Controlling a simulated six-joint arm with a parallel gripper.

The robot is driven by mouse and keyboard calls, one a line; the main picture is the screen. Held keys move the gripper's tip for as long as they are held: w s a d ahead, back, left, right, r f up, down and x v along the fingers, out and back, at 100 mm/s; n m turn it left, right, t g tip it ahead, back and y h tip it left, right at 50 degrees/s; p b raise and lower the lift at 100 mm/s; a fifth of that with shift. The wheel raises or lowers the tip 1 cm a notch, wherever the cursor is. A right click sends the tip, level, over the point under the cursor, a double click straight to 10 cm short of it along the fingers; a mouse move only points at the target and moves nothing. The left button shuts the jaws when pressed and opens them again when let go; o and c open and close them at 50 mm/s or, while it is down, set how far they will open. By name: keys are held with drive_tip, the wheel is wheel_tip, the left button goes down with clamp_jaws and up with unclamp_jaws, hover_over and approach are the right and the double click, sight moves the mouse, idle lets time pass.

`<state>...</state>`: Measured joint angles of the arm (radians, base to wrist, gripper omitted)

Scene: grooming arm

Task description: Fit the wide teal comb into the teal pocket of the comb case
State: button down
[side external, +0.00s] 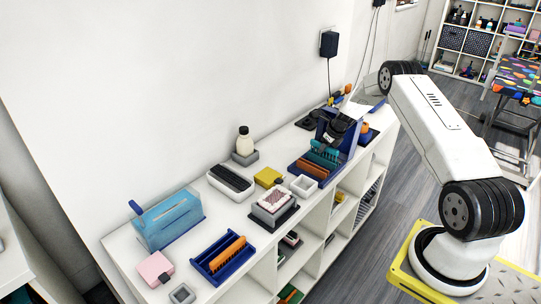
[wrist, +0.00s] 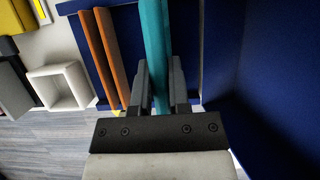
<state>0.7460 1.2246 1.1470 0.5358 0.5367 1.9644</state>
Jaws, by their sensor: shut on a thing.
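The wide teal comb (wrist: 154,30) is between the jaws of my gripper (wrist: 160,78), which is shut on it. In the side external view, the teal comb (side external: 323,154) shows below my gripper (side external: 335,132), over a blue holder (side external: 302,173). The holder's blue base (wrist: 186,40) lies under the comb in the wrist view, with orange pieces (wrist: 104,50) standing to the comb's left. A tall blue wall (wrist: 280,70) rises on the right. I cannot make out a teal pocket, nor whether the comb's lower edge touches the holder.
A small white open box (wrist: 60,88) stands left of the holder, also in the side external view (side external: 304,186). A yellow block (side external: 268,178), a grey-and-white stand (side external: 274,204) and a second blue tray with an orange comb (side external: 236,250) are farther along the shelf top.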

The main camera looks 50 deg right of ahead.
drive_tip(key=shift+f, duration=1.1)
drive_tip(key=c, duration=0.5)
unclamp_jaws()
drive_tip(key=shift+v, duration=3.9)
